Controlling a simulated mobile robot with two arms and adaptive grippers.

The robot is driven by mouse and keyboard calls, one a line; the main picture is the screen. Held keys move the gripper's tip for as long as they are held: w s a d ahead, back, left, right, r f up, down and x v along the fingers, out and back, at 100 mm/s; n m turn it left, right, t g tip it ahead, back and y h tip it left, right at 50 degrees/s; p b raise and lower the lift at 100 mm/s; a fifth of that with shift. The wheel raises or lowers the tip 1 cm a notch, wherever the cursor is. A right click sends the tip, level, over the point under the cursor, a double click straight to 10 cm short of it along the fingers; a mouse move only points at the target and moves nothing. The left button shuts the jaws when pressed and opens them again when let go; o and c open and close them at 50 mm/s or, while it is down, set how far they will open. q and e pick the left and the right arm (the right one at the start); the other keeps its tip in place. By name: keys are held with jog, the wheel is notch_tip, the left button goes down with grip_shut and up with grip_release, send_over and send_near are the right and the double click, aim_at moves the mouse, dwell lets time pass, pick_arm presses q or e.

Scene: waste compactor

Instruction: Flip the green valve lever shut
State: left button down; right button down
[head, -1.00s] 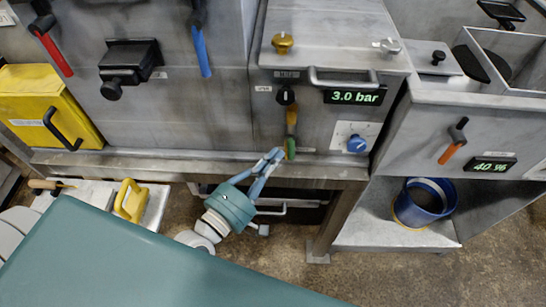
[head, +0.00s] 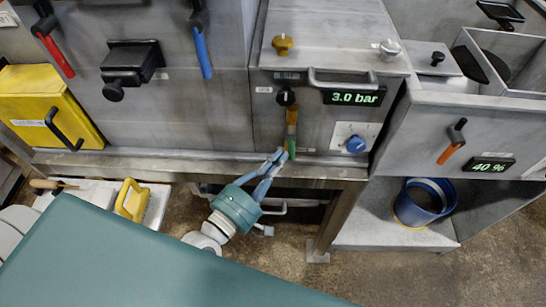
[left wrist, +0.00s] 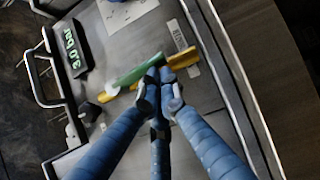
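The green valve lever (head: 292,148) hangs roughly vertical on the front of the grey cabinet, below the dark knob, with a yellow-orange strip (head: 291,117) above it. In the left wrist view the green lever (left wrist: 136,71) lies slantwise over the yellow strip (left wrist: 182,58). My left gripper (head: 280,155) is at the left side of the lever's lower part. Its fingertips (left wrist: 160,86) are drawn together at the green lever's end, close to or touching it. I see no lever clearly held between the fingers. My right gripper is out of view.
A grey bar handle (head: 343,80) and the 3.0 bar display (head: 355,97) are above right of the lever. A blue knob (head: 356,144) is to its right. The cabinet's bottom ledge (head: 200,160) runs just below. A blue bucket (head: 425,200) stands on the lower shelf.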

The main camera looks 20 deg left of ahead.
pick_arm(q)
jog(key=shift+d, duration=0.2)
jog(key=w+d+r+n+t, duration=0.1)
jog(key=w+d+r+n, duration=0.1)
jog(key=d, duration=0.6)
jog(key=shift+w+r+n+t, duration=0.3)
jog(key=shift+r+n+t, duration=0.1)
jog(key=shift+r, duration=0.2)
dwell(0.3)
jog(key=shift+d+r+p, duration=0.1)
jog(key=shift+d+p, duration=0.1)
jog(key=shift+p, duration=0.15)
jog(key=shift+s, duration=0.1)
dwell(0.6)
